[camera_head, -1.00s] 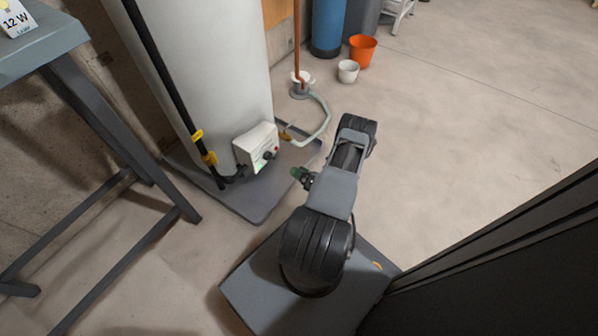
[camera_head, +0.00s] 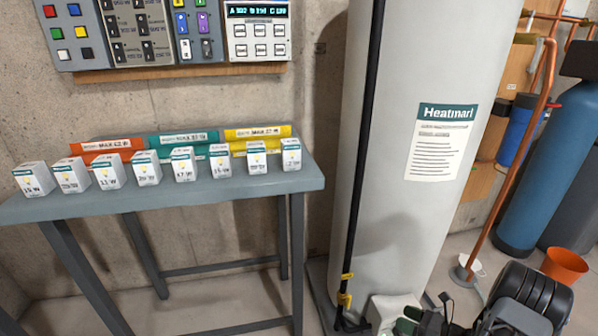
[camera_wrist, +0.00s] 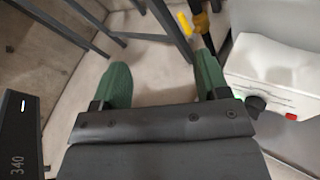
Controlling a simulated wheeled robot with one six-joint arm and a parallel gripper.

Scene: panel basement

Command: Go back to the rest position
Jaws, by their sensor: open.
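My gripper shows in the wrist view (camera_wrist: 163,78), its two green fingers spread wide apart. Nothing is between them except a view of the floor and table legs. In the head view only a bit of green at my gripper (camera_head: 410,322) and dark arm parts show at the bottom right. It is low, in front of the base of the white tank (camera_head: 395,150). The white control box (camera_head: 392,308) at the tank's base is partly hidden there. In the wrist view the box (camera_wrist: 275,75), with a black knob and a red button, is right of the right finger.
A button panel (camera_head: 165,32) is on the wall above. Copper pipes, a blue tank (camera_head: 545,170) and an orange bucket (camera_head: 565,265) are at right.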

